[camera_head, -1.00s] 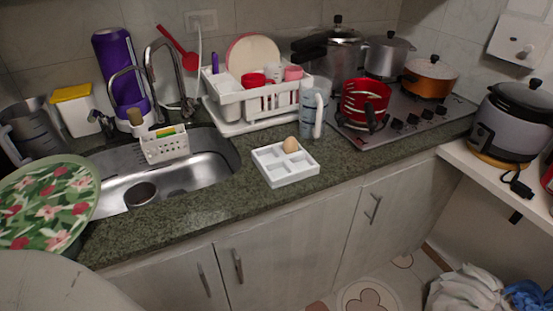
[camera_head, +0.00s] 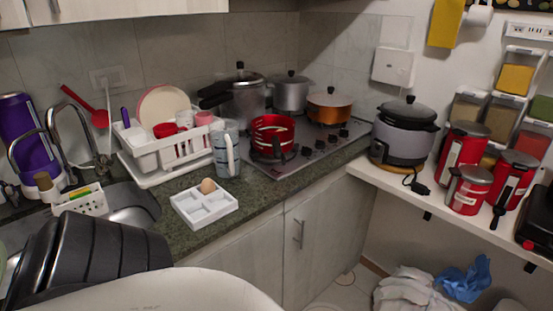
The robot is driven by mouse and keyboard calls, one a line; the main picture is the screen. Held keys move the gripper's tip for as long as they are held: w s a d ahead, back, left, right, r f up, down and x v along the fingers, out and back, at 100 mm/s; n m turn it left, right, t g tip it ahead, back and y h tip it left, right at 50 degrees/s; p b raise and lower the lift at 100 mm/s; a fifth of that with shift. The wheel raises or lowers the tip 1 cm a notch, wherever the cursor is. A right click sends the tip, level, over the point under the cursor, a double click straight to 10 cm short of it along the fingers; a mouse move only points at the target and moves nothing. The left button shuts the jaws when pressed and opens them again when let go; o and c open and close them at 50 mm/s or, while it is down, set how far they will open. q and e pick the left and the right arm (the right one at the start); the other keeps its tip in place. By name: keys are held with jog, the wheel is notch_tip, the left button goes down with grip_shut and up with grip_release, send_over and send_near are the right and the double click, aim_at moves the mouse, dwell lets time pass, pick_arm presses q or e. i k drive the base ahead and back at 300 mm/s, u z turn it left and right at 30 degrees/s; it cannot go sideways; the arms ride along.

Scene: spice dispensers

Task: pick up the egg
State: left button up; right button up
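The egg (camera_head: 207,185) is brown and sits in a back compartment of a white divided tray (camera_head: 204,212). The tray lies on the dark green counter, near its front edge, left of centre in the head view. The egg's top stands above the tray walls; its lower part is hidden. A dark ribbed shape at the lower left and a pale curved shape along the bottom look like parts of my own body. No gripper fingers can be made out, and nothing touches the egg.
A grey patterned cup (camera_head: 226,150) stands just behind the tray, with a white dish rack (camera_head: 150,174) behind to the left. A red pot (camera_head: 272,138) is on the stove to the right. Cooker (camera_head: 402,140) and red canisters (camera_head: 464,148) stand on the right shelf.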

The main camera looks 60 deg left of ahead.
aim_at(209, 185)
jog(key=z, duration=0.1)
jog(key=i, duration=1.1)
jog(key=u, duration=1.8)
